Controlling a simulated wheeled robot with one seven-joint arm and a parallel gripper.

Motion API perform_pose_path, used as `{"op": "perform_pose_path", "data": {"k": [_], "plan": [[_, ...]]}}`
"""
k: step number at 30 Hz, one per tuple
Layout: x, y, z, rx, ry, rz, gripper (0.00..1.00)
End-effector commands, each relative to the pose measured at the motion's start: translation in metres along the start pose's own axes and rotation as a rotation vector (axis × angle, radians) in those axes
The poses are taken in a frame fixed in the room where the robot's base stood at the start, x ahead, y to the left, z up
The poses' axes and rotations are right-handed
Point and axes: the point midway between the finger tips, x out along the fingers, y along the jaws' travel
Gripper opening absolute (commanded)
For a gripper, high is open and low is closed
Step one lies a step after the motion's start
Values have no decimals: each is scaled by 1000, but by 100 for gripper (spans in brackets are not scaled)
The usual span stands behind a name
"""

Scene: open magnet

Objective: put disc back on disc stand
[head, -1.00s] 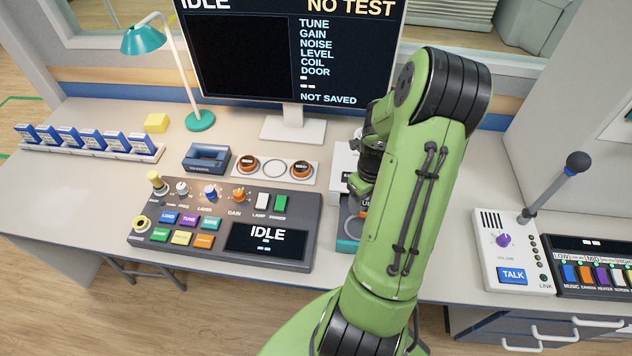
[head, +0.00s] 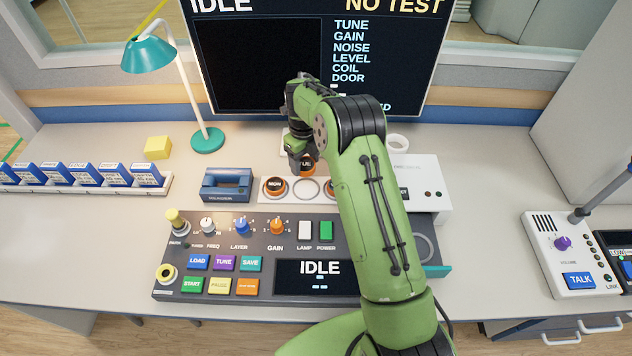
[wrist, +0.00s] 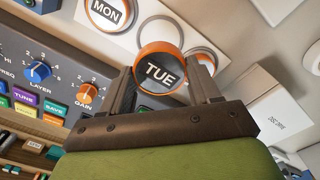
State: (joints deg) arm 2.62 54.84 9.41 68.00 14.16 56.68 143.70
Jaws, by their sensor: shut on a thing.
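The orange-rimmed disc marked TUE (head: 306,166) is held in my gripper (head: 301,158). In the wrist view the TUE disc (wrist: 160,72) sits between the two fingers, its label facing the camera. The white disc stand (head: 307,189) lies flat behind the control panel. It holds the MON disc (head: 275,186) on its left. Its middle place is an empty grey ring. Another orange disc (head: 330,187) is on its right, partly hidden by my arm. The TUE disc is above the stand, near the middle ring; its exact height is hard to tell.
A blue holder (head: 227,184) stands left of the stand. The control panel (head: 255,225) lies in front. The monitor (head: 270,60) stands behind.

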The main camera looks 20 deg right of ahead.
Motion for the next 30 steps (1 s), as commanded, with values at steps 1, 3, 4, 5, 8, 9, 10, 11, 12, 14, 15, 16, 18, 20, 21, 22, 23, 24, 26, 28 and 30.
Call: {"op": "perform_pose_path", "data": {"k": [1, 3, 4, 5, 8, 9, 10, 11, 12, 14, 15, 16, 18, 20, 21, 22, 23, 24, 26, 28, 30], "plan": [[16, 0, -2, 2, 6, 3, 30], [33, 0, -1, 0, 5, 3, 30], [39, 0, -2, 1, 5, 3, 30], [44, 0, -2, 1, 5, 2, 30], [55, 0, -1, 2, 3, 2, 30], [61, 0, -2, 2, 4, 2, 30], [66, 0, -2, 2, 3, 1, 30], [72, 0, -2, 2, 3, 2, 30], [80, 0, -2, 1, 4, 3, 30], [88, 0, -2, 2, 2, 1, 30], [89, -1, -1, 3, 1, 0, 30], [89, -1, -1, 3, 0, 0, 30], [88, -1, -1, 3, 0, 0, 30], [88, -1, -1, 3, 0, 0, 30], [88, -1, -1, 2, 0, 1, 30], [90, -1, -1, 2, 0, 1, 30], [91, 0, -1, 2, 0, 1, 30], [92, 0, -1, 2, 0, 1, 30], [91, 0, -1, 1, 0, 1, 71], [91, 0, -1, 2, 0, 1, 82], [91, 0, -1, 2, 0, 1, 87]]}}
